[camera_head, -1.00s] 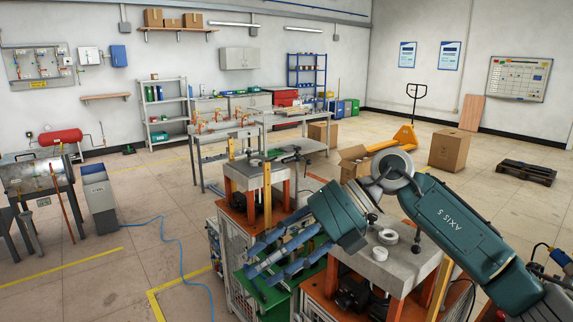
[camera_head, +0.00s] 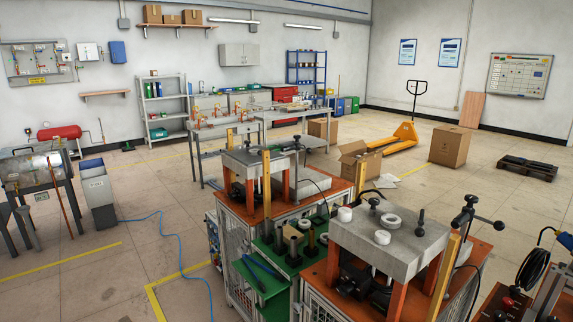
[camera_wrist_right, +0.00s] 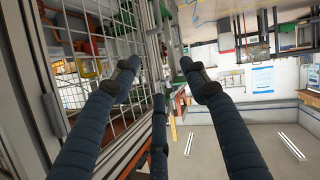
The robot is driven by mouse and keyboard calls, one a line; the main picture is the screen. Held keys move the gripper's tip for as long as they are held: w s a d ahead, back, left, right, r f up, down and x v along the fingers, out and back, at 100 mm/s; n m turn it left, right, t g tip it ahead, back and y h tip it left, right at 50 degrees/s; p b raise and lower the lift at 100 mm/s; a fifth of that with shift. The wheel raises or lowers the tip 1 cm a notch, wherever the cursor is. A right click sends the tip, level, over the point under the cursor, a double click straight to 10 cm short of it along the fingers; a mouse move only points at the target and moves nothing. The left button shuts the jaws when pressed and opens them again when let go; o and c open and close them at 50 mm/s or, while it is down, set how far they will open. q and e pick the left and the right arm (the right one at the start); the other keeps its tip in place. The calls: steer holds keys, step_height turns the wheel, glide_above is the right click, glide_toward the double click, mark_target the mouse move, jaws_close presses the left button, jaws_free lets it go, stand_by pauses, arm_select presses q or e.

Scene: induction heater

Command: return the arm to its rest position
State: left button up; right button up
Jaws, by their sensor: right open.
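My right gripper (camera_wrist_right: 158,80) shows only in the right wrist view. Its dark ribbed fingers are spread apart with nothing between them. A wire-mesh panel (camera_wrist_right: 140,90) in a grey frame lies close to the left of the fingers. The room appears upside down beyond them. Neither of my arms shows in the head view. There, a machine stand (camera_head: 375,300) with a grey slab (camera_head: 350,235) on top is in plain sight at front right. White rings (camera_head: 382,237) lie on the slab.
A second machine (camera_head: 262,212) stands behind, with a green shelf (camera_head: 270,282) between them. A clamp with a long handle (camera_head: 475,215) rises at the right. Open floor (camera_head: 130,270) is at the left, with a blue hose (camera_head: 170,240).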

steer(key=s+d+f+m+g+h, duration=0.1)
steer(key=s+d+f+g, duration=0.1)
steer(key=s+f, duration=0.5)
steer(key=s+d+f+m+g+h, duration=0.1)
steer(key=s+d+f+m+h, duration=0.15)
steer(key=s+f, duration=0.5)
steer(key=s+d+f+g, duration=0.1)
steer(key=s+f+g, duration=0.2)
steer(key=s, duration=0.9)
steer(key=s+d+f+m+g+h+b, duration=0.1)
steer(key=s+d+f+g, duration=0.1)
steer(key=s+f, duration=0.5)
steer(key=s+d+f+m+g+b, duration=0.1)
steer(key=s+f+g, duration=0.2)
steer(key=s, duration=1.5)
step_height(320, 180, down, 2)
steer(key=shift+s+d+f+g, duration=0.15)
steer(key=shift+s+d+g, duration=0.05)
steer(key=shift+s+g, duration=0.15)
steer(key=shift+h, duration=0.25)
